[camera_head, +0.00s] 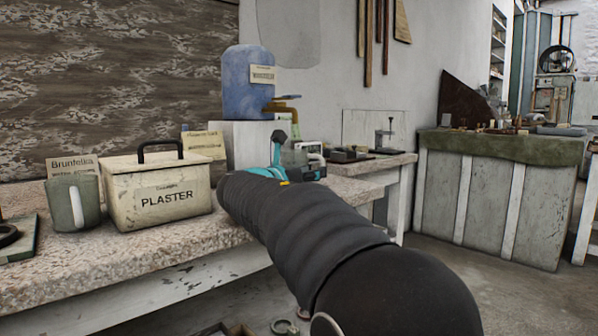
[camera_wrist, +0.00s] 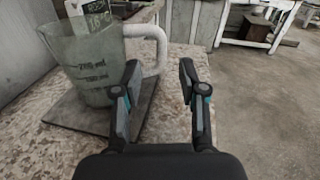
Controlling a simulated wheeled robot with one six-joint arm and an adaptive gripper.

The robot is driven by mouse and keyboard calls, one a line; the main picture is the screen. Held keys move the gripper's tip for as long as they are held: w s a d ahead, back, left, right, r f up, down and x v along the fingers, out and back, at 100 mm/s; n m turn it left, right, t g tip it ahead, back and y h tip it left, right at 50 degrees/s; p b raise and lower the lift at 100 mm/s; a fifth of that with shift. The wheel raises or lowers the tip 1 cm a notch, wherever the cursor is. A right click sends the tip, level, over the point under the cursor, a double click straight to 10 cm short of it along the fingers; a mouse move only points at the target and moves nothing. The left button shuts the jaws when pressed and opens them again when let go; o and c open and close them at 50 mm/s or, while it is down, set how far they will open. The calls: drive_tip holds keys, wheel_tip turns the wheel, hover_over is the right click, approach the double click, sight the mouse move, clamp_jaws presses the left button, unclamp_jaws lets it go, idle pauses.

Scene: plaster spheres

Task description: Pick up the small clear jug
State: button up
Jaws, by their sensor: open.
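The small clear jug (camera_wrist: 95,65) is at the left in the wrist view, upright on a dark board. It has dark volume marks, and its pale handle (camera_wrist: 158,48) sticks out to the right. My gripper (camera_wrist: 159,72) is open and empty, with its fingers apart near the handle. The left finger is close to the jug's right side; I cannot tell if they touch. In the head view, my gripper (camera_head: 298,172) is beyond my dark arm, over the right part of the workbench.
The speckled workbench (camera_head: 120,258) also holds a plaster box (camera_head: 158,200), a grey-green jug (camera_head: 72,204) and a blue container (camera_head: 248,85). A labelled card (camera_wrist: 96,17) stands behind the clear jug. The bench edge lies right of my gripper, with open floor (camera_wrist: 262,95) beyond.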

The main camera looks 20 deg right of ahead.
drive_tip(key=shift+r+x, duration=0.2)
drive_tip(key=shift+x, duration=2.4)
clamp_jaws()
